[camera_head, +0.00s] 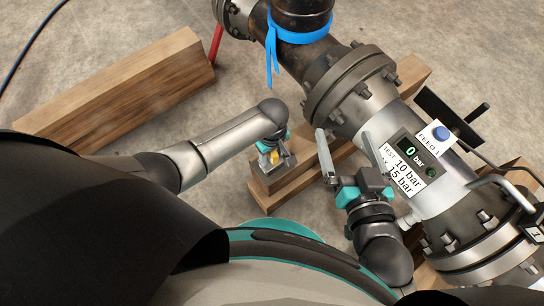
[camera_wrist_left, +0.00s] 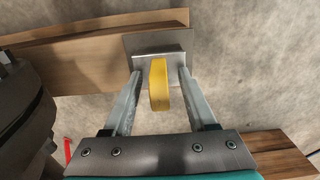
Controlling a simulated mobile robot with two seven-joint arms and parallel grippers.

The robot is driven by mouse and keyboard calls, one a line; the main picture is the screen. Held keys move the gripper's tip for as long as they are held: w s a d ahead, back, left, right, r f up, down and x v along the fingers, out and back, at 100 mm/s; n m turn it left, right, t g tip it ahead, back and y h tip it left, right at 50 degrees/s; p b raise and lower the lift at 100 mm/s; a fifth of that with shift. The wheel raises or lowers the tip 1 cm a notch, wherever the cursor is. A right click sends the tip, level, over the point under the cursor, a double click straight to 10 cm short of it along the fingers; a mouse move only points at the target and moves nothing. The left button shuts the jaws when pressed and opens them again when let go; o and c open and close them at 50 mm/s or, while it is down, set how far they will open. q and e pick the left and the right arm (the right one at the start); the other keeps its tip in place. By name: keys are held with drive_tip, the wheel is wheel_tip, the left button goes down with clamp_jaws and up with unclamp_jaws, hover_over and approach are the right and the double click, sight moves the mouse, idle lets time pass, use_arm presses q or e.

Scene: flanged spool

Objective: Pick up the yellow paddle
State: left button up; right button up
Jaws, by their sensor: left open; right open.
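The yellow paddle (camera_wrist_left: 158,85) stands up from a grey metal bracket (camera_wrist_left: 170,48) on a wooden beam. In the head view only a small piece of the paddle (camera_head: 274,157) shows beside my left gripper (camera_head: 272,160). In the left wrist view my left gripper (camera_wrist_left: 159,78) is open, with one finger on each side of the paddle and visible gaps between. My right gripper (camera_head: 344,134) is open and empty, its fingers pointing at the flanged spool (camera_head: 425,185). I cannot tell whether it touches the spool.
A large wooden beam (camera_head: 120,90) lies at the upper left. More timber (camera_head: 275,200) lies under the spool. A blue strap (camera_head: 300,35) wraps the pipe, with a red bar (camera_head: 216,43) nearby. A gauge (camera_head: 412,155) reads 0 bar.

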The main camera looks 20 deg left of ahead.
use_arm(q)
drive_tip(key=shift+f, duration=0.2)
clamp_jaws()
idle(0.5)
idle(1.0)
